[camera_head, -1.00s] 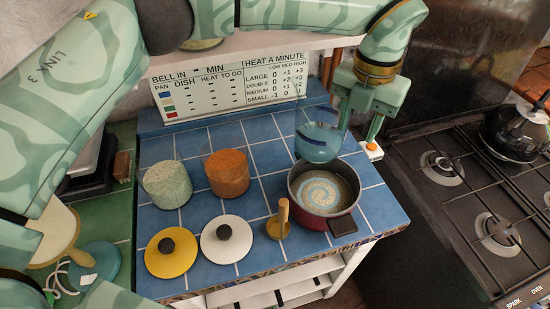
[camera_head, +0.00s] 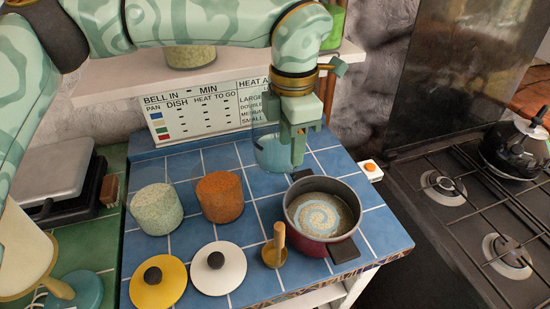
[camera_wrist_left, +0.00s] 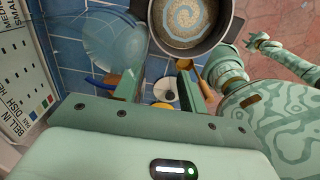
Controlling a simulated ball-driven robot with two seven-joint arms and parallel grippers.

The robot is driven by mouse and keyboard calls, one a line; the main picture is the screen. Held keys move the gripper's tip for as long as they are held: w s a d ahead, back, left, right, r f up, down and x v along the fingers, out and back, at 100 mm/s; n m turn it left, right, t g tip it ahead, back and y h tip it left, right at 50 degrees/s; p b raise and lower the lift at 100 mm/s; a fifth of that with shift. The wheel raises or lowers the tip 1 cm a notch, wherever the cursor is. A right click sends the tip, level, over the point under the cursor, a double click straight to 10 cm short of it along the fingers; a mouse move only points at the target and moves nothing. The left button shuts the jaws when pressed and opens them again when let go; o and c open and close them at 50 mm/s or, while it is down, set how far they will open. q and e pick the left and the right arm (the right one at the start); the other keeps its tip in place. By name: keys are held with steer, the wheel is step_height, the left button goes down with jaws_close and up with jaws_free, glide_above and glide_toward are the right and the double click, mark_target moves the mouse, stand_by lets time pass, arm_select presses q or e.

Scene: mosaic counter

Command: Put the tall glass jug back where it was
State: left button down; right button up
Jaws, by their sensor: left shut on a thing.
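The tall glass jug (camera_head: 270,153) is clear and bluish, and it looks empty. My left gripper (camera_head: 297,148) is shut on its right side and holds it behind and left of the dark red pot (camera_head: 290,226). In the left wrist view the jug (camera_wrist_left: 112,38) shows beside the pot (camera_wrist_left: 236,30), just beyond my left gripper's fingers (camera_wrist_left: 158,84). I cannot tell whether the jug's base touches the blue tiled counter (camera_head: 262,190). Part of my other arm shows at the right of the wrist view, its gripper state unclear.
Jars of pale green (camera_head: 157,210) and orange grains (camera_head: 219,198) stand left of the jug. The chart board (camera_head: 215,108) stands behind; the stove (camera_head: 465,215) is right.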

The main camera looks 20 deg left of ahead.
arm_select(q)
steer(key=w+a, duration=0.5)
steer(key=w, duration=0.2)
step_height(320, 180, down, 6)
steer(key=shift+d+b, duration=0.15)
steer(key=shift+b, duration=0.75)
steer(key=shift+f+b, duration=0.6)
steer(key=shift+f, duration=2.55)
steer(key=c, duration=0.8)
jaws_free()
step_height(320, 180, up, 12)
steer(key=p, duration=0.2)
steer(key=shift+p, duration=0.3)
